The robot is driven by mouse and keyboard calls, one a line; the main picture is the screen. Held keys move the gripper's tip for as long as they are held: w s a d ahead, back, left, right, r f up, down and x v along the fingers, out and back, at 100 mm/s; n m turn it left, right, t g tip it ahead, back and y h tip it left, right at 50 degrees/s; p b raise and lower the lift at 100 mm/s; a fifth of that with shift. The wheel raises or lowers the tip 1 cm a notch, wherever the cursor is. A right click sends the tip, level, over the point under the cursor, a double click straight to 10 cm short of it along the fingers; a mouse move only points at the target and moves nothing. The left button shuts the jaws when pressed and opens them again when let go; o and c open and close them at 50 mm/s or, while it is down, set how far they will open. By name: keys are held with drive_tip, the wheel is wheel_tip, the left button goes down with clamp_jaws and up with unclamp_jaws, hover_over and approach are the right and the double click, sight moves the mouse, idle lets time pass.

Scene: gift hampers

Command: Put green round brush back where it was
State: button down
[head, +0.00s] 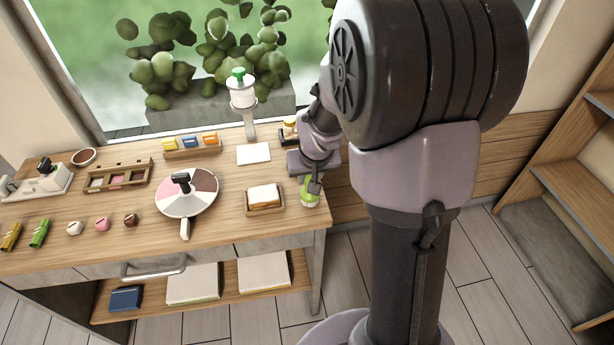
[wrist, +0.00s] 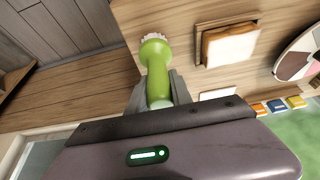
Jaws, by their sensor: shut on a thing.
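The green round brush (wrist: 157,62) is held between the fingers of my gripper (wrist: 160,92) in the wrist view, its pale bristles pointing away from the gripper. In the head view the brush (head: 310,190) is at the right end of the wooden table (head: 230,215), just right of a small tray. My gripper (head: 313,180) is over it there, shut on it. I cannot tell whether the bristles touch the tabletop.
A tray (head: 265,211) with a bread-like block is close left of the brush. A round sectioned board (head: 187,207) lies farther left. A dispenser stand (head: 249,122) and a white card (head: 254,153) are behind. Shelves (head: 575,185) stand at the right.

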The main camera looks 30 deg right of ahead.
drive_tip(key=shift+f, duration=0.15)
drive_tip(key=c, duration=1.1)
unclamp_jaws()
drive_tip(key=shift+c, duration=0.2)
drive_tip(key=p+v, duration=0.5)
drive_tip(key=v, duration=0.7)
drive_tip(key=s+a+r+y, duration=0.1)
drive_tip(key=s+a+r, duration=0.4)
drive_tip(key=s+a, duration=0.3)
drive_tip(key=s+a+r+t+y, duration=0.1)
drive_tip(key=s+a+r+y, duration=0.1)
drive_tip(key=s+a+r, duration=0.3)
drive_tip(key=s+a, duration=0.3)
drive_tip(key=a, duration=0.1)
drive_tip(key=shift+s+r+m, duration=0.35)
drive_tip(key=shift+s+m, duration=0.05)
